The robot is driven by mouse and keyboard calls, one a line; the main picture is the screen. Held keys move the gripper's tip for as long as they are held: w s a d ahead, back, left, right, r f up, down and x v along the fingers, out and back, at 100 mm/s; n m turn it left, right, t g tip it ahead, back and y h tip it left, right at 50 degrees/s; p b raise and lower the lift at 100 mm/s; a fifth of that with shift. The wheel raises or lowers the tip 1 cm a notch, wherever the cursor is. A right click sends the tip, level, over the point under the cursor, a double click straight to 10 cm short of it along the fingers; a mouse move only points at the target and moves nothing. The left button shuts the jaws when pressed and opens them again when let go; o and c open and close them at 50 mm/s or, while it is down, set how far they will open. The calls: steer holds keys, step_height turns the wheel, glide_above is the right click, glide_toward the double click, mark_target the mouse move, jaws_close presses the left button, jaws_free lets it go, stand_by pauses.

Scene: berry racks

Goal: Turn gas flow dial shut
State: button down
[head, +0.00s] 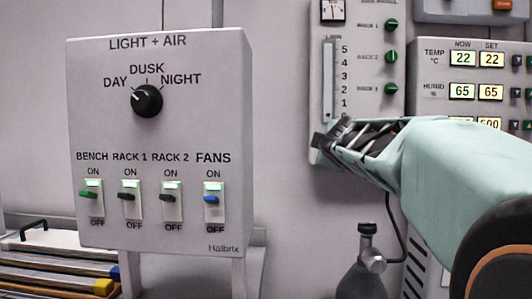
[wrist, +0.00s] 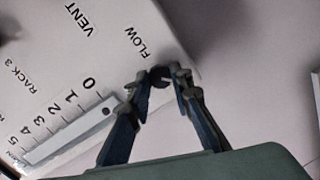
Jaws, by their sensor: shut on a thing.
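The gas flow dial (wrist: 160,75) is a small dark round knob beside the word FLOW on a white panel (head: 360,88). In the wrist view my gripper (wrist: 158,84) has its two fingers on either side of the dial, shut on it. A small light mark shows on the dial between the fingertips. In the head view my gripper (head: 336,133) is at the panel's lower end and hides the dial. The flow gauge (wrist: 70,132) runs from 0 to 5; a small dark ball shows near its 0 end.
Several green knobs (head: 391,57) for the racks sit above on the same panel. A gas bottle (head: 365,278) with a valve stands below. A LIGHT + AIR box (head: 195,130) is at the left, and a climate display panel (head: 430,80) is at the right.

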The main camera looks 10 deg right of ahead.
steer(key=shift+r, duration=0.1)
stand_by(0.3)
steer(key=c, duration=1.7)
jaws_free()
